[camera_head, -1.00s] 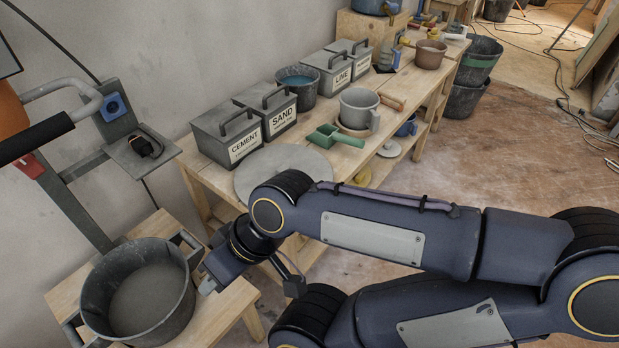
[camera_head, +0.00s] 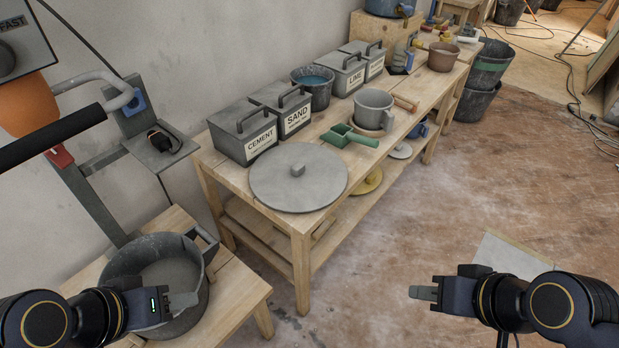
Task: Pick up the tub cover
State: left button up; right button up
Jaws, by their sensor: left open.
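The tub cover, a round grey lid (camera_head: 325,184) with a small block knob, lies flat on the near end of the wooden bench, in front of the cement and sand boxes. The dark round tub (camera_head: 130,258) stands on a low wooden stand at lower left. My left gripper (camera_head: 182,302) is open in front of the tub and hides part of it; it is well left of and nearer than the cover. My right gripper (camera_head: 424,293) is over the floor at lower right, apart from the cover. Its fingers overlap from this side, so its opening is unclear.
The cement box (camera_head: 243,131) and sand box (camera_head: 281,108) stand right behind the cover. A green scoop (camera_head: 352,136) and grey pot (camera_head: 373,108) are to its right. A post with a black-gripped handle (camera_head: 50,138) rises at left.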

aim_at(295, 177)
jog(key=i+l+u, duration=0.15)
jog(key=u, duration=1.75)
jog(key=l+u, duration=0.1)
jog(key=l, duration=0.8)
jog(key=k+l, duration=0.1)
jog(key=l, duration=0.8)
jog(key=u, duration=0.05)
